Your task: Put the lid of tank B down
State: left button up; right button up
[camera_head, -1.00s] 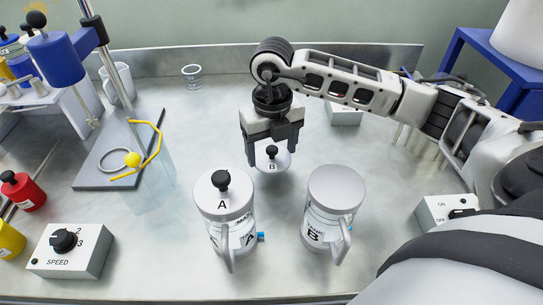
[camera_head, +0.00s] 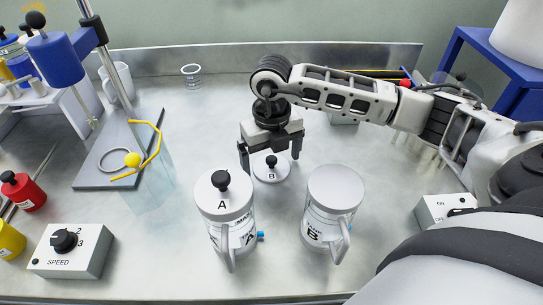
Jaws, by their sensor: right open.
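The lid of tank B (camera_head: 265,174), a pale disc marked B with a black knob, lies on the bench behind and between the two tanks. My right gripper (camera_head: 271,158) is over it with its fingers spread wide on either side of the knob, not touching it. Tank B (camera_head: 330,205), a clear jug with a handle, stands upright at right of centre; a plain grey disc shows at its top. Tank A (camera_head: 225,215) stands to its left with a lid (camera_head: 222,192) marked A on it. My left gripper is not in view.
A small clear cup (camera_head: 191,75) is at the back. An on/off switch box (camera_head: 446,210) is at right.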

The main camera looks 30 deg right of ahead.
aim_at(272, 159)
notch_tip(272, 159, up, 12)
jog(key=b, duration=0.1)
jog(key=shift+f, duration=0.1)
dwell(0.5)
